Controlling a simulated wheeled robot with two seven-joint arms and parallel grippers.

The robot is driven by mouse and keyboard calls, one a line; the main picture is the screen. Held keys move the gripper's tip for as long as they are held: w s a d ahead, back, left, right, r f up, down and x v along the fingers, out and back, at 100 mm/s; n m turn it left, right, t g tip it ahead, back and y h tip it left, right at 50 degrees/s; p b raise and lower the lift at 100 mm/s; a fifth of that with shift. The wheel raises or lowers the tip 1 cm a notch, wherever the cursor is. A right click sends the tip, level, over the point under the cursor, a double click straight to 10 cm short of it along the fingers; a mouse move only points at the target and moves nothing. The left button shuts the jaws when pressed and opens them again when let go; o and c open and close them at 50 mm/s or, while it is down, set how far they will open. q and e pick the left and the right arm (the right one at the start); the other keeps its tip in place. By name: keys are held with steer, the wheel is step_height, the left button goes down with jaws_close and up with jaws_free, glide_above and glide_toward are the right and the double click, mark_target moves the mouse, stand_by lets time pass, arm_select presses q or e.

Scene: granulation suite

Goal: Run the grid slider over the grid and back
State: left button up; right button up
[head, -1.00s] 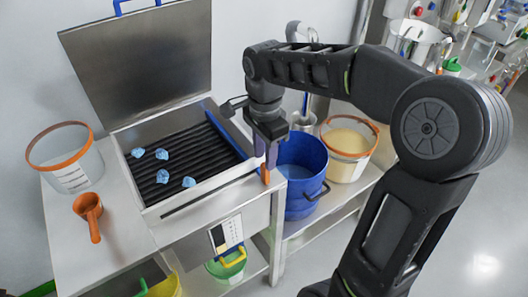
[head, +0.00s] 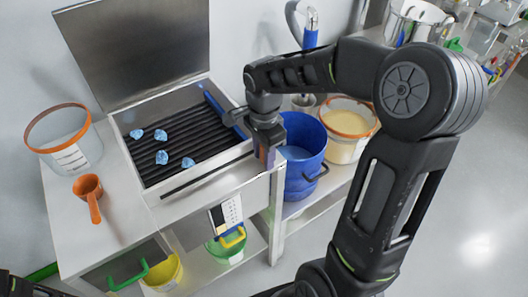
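An open steel box (head: 178,184) holds a grid (head: 180,128) of dark parallel bars. Several pale blue lumps lie on the grid's left half. A blue bar (head: 222,110), which looks like the grid slider, lies along the grid's right edge. My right gripper (head: 265,155) points down at the box's front right corner, beside the bar's near end. Its fingertips are small and dark, with a bit of orange beside them. I cannot tell whether they are apart, or touching the bar. My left gripper is out of view.
The box's steel lid (head: 135,50) stands open behind it. A blue bucket (head: 305,170) and a tub of pale powder (head: 345,147) stand on the right, close to my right arm.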

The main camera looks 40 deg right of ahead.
mark_target(173, 211)
jaws_close()
stand_by(0.4)
steer(key=shift+a, duration=0.1)
steer(key=shift+w+a+r+b, duration=0.15)
steer(key=shift+a+b, duration=0.55)
steer(key=shift+a, duration=2.75)
steer(key=shift+w+a+f+b, duration=0.1)
steer(key=shift+a+b, duration=0.55)
steer(key=shift+a, duration=2.8)
steer(key=shift+a, duration=1.2)
steer(key=shift+w+a+b, duration=0.1)
steer(key=shift+a+b, duration=0.7)
steer(key=shift+a, duration=4.05)
steer(key=shift+d, duration=0.1)
